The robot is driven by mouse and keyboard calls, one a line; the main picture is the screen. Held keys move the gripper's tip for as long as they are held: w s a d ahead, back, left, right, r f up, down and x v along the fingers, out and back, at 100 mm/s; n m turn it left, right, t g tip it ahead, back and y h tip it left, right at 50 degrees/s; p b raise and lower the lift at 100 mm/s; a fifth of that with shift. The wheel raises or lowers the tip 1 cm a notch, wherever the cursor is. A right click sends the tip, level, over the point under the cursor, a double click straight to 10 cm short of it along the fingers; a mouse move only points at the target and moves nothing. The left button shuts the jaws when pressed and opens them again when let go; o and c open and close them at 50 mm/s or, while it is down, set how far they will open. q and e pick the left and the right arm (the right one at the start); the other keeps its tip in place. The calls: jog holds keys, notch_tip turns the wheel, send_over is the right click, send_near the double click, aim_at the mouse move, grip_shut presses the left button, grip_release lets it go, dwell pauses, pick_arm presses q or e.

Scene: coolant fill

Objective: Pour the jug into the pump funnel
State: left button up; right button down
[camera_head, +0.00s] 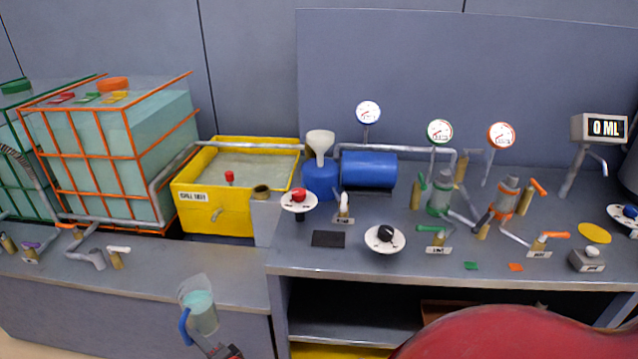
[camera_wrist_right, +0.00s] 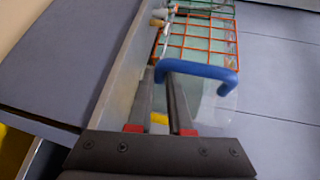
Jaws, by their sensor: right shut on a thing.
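The clear jug (camera_head: 203,312) holds pale teal liquid and has a blue handle (camera_head: 185,325). It is in the air in front of the left bench, tilted a little. My right gripper (camera_head: 207,343) is below it, shut on the handle. The right wrist view shows the blue handle (camera_wrist_right: 200,69) across the gripper's fingertips (camera_wrist_right: 168,72); the clear jug body there is faint. The white pump funnel (camera_head: 320,145) stands on top of the blue pump (camera_head: 321,178), farther back and to the right of the jug. My left gripper is not in view.
A yellow tank (camera_head: 215,205) stands left of the funnel, and caged teal tanks (camera_head: 100,150) stand farther left. Red and black knobs (camera_head: 298,197) rise in front of the pump. The readout (camera_head: 600,128) shows 0 ML. The left bench's front top (camera_head: 200,265) is mostly clear.

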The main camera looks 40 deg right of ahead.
jog(key=w+a+r+n+y+p, duration=0.1)
jog(key=w+r+p, duration=0.25)
jog(key=w, duration=0.35)
jog(key=w+d+r+m+h+p, duration=0.1)
jog(key=w+d+r+h+p, duration=0.15)
jog(key=w+d, duration=0.6)
jog(key=w+d+r+m+h+p, duration=0.1)
jog(key=d+r, duration=0.3)
jog(key=d, duration=0.6)
jog(key=w+d+r+m+h+p, duration=0.1)
jog(key=d+r+m+h, duration=0.1)
jog(key=d, duration=0.9)
jog(key=w+d+r+m+g+h+p, duration=0.1)
jog(key=d+r+m+h, duration=0.1)
jog(key=d+r, duration=0.5)
jog(key=d+h, duration=0.1)
jog(key=d, duration=0.2)
jog(key=shift+d+m+p, duration=0.3)
jog(key=shift+d+p, duration=0.05)
jog(key=shift+p, duration=0.05)
jog(key=shift+h, duration=0.25)
